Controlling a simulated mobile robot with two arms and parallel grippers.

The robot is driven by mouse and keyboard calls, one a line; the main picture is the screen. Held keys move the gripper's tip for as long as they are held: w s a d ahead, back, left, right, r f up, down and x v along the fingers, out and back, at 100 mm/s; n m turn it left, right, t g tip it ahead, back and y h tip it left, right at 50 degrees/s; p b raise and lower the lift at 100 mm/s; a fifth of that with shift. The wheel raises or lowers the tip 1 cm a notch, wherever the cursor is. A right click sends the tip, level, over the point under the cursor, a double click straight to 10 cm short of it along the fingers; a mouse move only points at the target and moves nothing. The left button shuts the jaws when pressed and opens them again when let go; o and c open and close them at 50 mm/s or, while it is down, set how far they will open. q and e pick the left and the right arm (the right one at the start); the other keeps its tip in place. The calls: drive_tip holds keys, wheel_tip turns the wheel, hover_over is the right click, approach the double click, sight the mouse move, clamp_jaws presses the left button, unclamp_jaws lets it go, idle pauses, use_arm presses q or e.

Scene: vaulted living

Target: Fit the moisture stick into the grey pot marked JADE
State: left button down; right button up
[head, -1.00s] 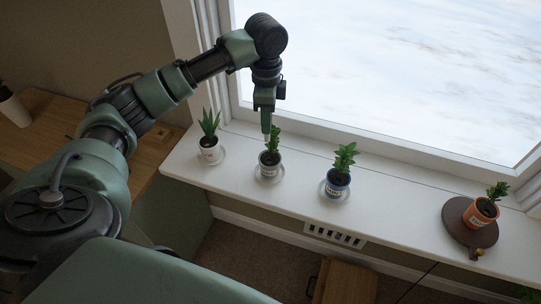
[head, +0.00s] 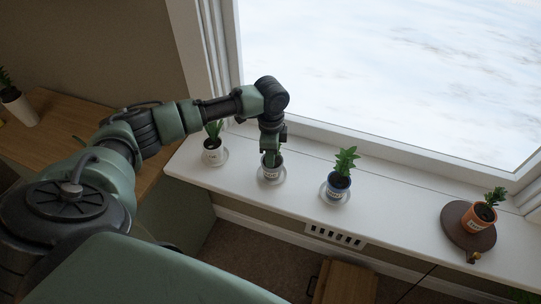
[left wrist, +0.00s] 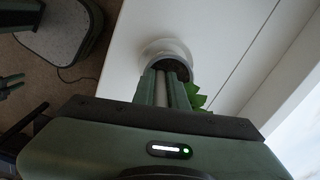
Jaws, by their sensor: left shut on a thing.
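The grey pot (head: 270,177) stands upright on a pale saucer on the white windowsill, second from the left, with a green plant; I cannot read its label surely. My left gripper (head: 270,158) points down right over this pot, its fingers at the plant and soil. In the left wrist view the gripper (left wrist: 163,84) is shut on the moisture stick (left wrist: 160,92), a pale slim rod between the fingers. The stick's lower end is at the pot's opening; I cannot tell how deep it reaches. The pot's rim (left wrist: 165,54) shows beyond the fingers.
An orange pot (head: 478,217) stands on a brown round board (head: 459,232) farther right. The window (head: 390,70) is behind the sill.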

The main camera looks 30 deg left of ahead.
use_arm(q)
drive_tip(key=shift+f, duration=0.1)
use_arm(e)
drive_tip(key=shift+a, duration=0.1)
use_arm(q)
drive_tip(key=c, duration=1.5)
unclamp_jaws()
drive_tip(key=shift+o, duration=0.3)
use_arm(e)
drive_tip(key=shift+a, duration=0.25)
